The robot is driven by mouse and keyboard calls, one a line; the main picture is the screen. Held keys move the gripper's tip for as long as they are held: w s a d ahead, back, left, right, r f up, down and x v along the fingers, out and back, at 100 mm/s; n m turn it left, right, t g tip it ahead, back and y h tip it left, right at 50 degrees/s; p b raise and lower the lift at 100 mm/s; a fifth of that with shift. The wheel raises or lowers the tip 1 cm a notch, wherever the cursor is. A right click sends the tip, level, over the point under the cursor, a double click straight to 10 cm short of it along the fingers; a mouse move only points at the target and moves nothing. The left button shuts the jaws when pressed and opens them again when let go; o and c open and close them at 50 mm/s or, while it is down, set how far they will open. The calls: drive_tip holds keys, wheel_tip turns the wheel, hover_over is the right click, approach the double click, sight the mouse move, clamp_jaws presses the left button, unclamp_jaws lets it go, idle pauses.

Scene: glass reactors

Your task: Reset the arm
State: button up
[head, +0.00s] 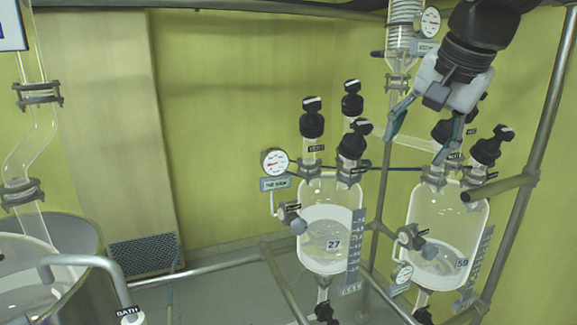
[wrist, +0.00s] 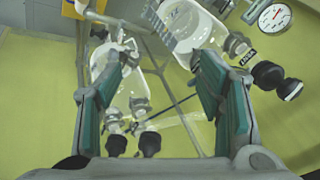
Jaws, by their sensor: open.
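My gripper (head: 420,127) hangs from the top right of the head view, its two fingers spread apart and nothing between them. It is in front of the upper part of the right glass vessel (head: 424,210), and overlaps some of its black-capped valves in the picture. In the wrist view my gripper (wrist: 160,90) shows its two teal-padded fingers wide apart. Between and beyond them are glass vessels, pipes and black knobs, none of them held. Whether a finger touches any glassware cannot be told.
A left glass vessel (head: 330,238) marked 27 stands beside the right one, with black valves (head: 312,124) on top and a gauge (head: 274,161). Metal frame pipes (head: 520,235) surround them. A metal bath (head: 90,295) is at lower left. The yellow wall (head: 230,100) is behind.

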drive_tip(key=s+a+f+n, duration=0.1)
drive_tip(key=s+f+n, duration=0.3)
drive_tip(key=s+f, duration=0.3)
drive_tip(key=s+a+f+n, duration=0.1)
drive_tip(key=s+f+n, duration=0.3)
drive_tip(key=s, duration=0.9)
wheel_tip(320, 180, down, 4)
drive_tip(key=shift+s+r+h, duration=0.15)
drive_tip(key=shift+s+h, duration=0.15)
drive_tip(key=shift+a, duration=0.1)
